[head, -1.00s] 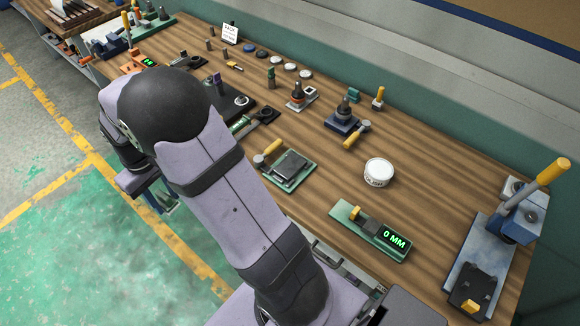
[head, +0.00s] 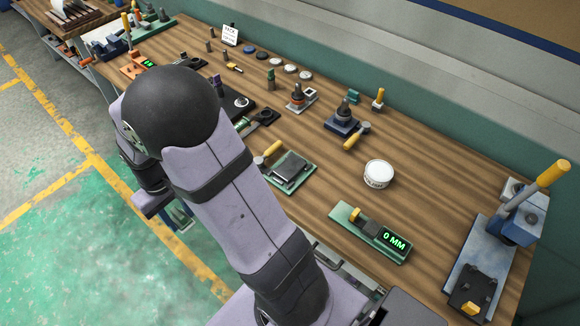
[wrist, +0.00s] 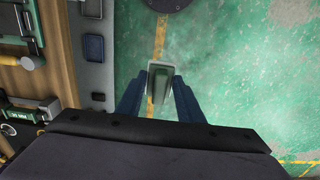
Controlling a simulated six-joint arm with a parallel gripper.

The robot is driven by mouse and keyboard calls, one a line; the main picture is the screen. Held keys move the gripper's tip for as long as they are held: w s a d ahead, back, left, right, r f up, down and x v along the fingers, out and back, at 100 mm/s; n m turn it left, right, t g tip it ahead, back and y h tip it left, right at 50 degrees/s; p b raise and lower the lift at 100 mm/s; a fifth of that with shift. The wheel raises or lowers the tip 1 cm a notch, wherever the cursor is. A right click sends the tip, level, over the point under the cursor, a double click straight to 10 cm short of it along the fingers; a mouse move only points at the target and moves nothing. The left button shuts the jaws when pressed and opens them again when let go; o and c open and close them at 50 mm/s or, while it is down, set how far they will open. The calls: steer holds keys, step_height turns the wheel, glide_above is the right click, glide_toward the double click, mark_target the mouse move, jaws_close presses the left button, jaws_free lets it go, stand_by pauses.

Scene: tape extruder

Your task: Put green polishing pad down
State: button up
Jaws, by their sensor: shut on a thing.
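My gripper (wrist: 160,88), with dark blue fingers, is shut on the green polishing pad (wrist: 157,77), a small grey-green block in the wrist view. The pad is between the fingertips, with the floor showing behind it, off the side of the bench. In the head view my arm blocks much of the bench's near edge. Only a small blue-green part of the gripper end (head: 180,214) shows beside the arm, over the floor, and I cannot make out the pad there.
The wooden bench (head: 430,170) holds a green gauge reading 0 MM (head: 372,232), a white round tin (head: 378,173), a green-based plate fixture (head: 288,171) and a yellow-handled lever press (head: 510,225). Bare wood lies between them. In the wrist view the bench edge is at left, with dark trays (wrist: 93,48) along it.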

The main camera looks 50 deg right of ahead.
steer(key=shift+d, duration=0.15)
steer(key=shift+w+d, duration=0.15)
steer(key=shift+d, duration=0.15)
steer(key=s+d+f+m+b, duration=0.1)
steer(key=d+m+b, duration=0.4)
steer(key=d, duration=2)
steer(key=s+d+m, duration=0.6)
steer(key=s+d, duration=0.6)
steer(key=d, duration=0.4)
steer(key=m+b, duration=0.3)
steer(key=m, duration=0.4)
glide_above(410, 201)
steer(key=shift+a+f+p, duration=0.1)
steer(key=shift+f+p, duration=1.75)
steer(key=shift+f, duration=3.45)
